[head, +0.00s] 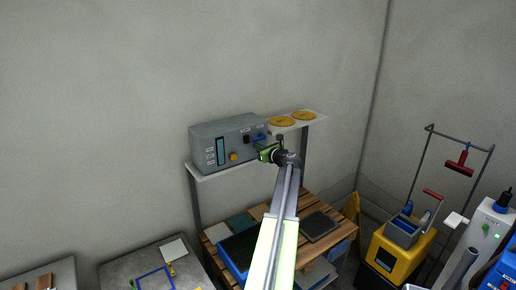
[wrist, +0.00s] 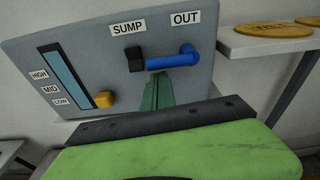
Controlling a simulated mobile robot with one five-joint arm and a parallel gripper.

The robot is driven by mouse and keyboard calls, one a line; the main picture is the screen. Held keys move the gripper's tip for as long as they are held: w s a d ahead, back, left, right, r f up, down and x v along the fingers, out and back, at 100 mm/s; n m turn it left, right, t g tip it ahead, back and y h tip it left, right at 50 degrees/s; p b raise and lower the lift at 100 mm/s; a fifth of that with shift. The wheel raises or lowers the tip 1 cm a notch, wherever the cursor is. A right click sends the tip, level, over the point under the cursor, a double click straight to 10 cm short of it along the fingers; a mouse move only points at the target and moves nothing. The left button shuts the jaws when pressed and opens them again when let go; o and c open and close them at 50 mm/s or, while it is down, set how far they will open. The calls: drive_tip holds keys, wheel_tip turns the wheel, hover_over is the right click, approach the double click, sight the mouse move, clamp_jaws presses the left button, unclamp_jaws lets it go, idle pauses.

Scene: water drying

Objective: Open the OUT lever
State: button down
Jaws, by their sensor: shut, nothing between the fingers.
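The blue OUT lever (wrist: 172,62) is on the grey control box (wrist: 110,55), under the OUT label (wrist: 185,18). Its bar lies roughly horizontal, from the pivot at right toward the left. In the head view the lever (head: 261,137) is a small blue spot at the box's right end. My gripper (wrist: 166,78) is shut and empty, with its green fingers pointing at the panel just below the lever's bar. I cannot tell whether they touch it. In the head view my gripper (head: 266,152) is in front of the box's right side.
A black block (wrist: 136,58) sits under the SUMP label (wrist: 127,28), left of the lever. A yellow knob (wrist: 104,99) and a level gauge (wrist: 65,75) are farther left. A shelf with yellow discs (head: 282,121) is to the right. A wooden pallet table (head: 345,226) stands below.

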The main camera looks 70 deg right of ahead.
drive_tip(key=f+b, duration=0.3)
drive_tip(key=shift+w+d+f, duration=0.1)
drive_tip(key=shift+w+f, duration=0.25)
drive_tip(key=shift+f, duration=0.05)
drive_tip(key=p+v, duration=0.2)
drive_tip(key=v, duration=0.8)
drive_tip(key=shift+s+r, duration=0.2)
drive_tip(key=shift+r, duration=0.15)
